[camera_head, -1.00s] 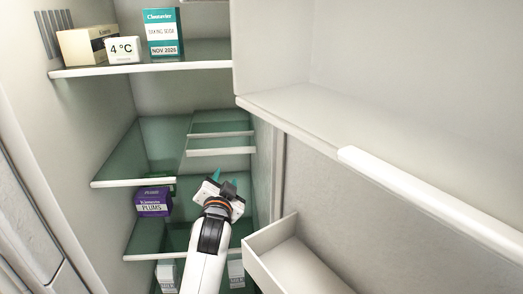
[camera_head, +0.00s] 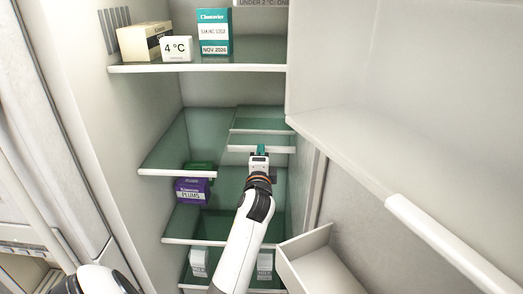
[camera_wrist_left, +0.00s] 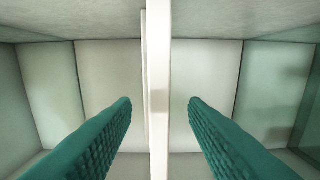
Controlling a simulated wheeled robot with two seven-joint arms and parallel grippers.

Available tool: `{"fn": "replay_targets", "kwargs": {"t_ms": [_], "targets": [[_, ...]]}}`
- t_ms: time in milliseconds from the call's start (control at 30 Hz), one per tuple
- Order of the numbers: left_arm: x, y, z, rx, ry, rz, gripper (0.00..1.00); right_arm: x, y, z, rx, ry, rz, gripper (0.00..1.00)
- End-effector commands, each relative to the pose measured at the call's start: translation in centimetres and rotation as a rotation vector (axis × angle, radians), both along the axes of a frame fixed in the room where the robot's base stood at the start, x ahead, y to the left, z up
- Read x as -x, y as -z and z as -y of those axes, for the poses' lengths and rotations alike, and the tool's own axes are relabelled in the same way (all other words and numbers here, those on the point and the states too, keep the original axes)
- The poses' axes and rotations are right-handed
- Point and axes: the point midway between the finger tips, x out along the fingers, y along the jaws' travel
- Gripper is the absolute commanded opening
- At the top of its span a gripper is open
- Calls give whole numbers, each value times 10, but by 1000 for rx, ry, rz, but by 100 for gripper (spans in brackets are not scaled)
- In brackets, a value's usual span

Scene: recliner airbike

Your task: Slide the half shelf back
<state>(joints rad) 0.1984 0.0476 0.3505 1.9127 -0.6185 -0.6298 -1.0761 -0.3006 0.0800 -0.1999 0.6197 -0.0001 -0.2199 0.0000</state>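The half shelf is a green glass panel with a white front edge (camera_head: 238,149), on the right side of the fridge, above and beside a lower left shelf section (camera_head: 177,172). My left gripper (camera_head: 261,150) is at the middle of that front edge. In the left wrist view the white edge (camera_wrist_left: 159,95) runs top to bottom between my two green ribbed fingers (camera_wrist_left: 160,103). The fingers are open, with a gap on each side of the edge. In the head view my gripper hides part of the edge. My right gripper is not in view.
Purple plums box (camera_head: 193,191) stands below, left of my arm. A pulled-out drawer (camera_head: 306,243) and white door shelf (camera_head: 345,150) are at right.

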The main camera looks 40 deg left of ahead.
Motion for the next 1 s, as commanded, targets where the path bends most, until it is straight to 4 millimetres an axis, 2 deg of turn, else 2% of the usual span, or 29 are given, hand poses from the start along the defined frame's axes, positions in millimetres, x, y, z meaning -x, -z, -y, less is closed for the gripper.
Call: {"fn": "replay_targets", "kwargs": {"t_ms": [200, 500, 567, 767, 1000], "targets": [[-16, 0, -13, 1, 1, 1, 40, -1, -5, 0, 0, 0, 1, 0], [-18, 0, -15, 2, 1, 1, 40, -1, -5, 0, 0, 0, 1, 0], [-18, 0, -15, 2, 1, 1, 33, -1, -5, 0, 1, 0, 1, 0], [-18, 0, -14, 2, 1, 1, 1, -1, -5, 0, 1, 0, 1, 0], [-20, 1, -16, 2, 2, 1, 0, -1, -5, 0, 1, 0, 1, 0]]}}
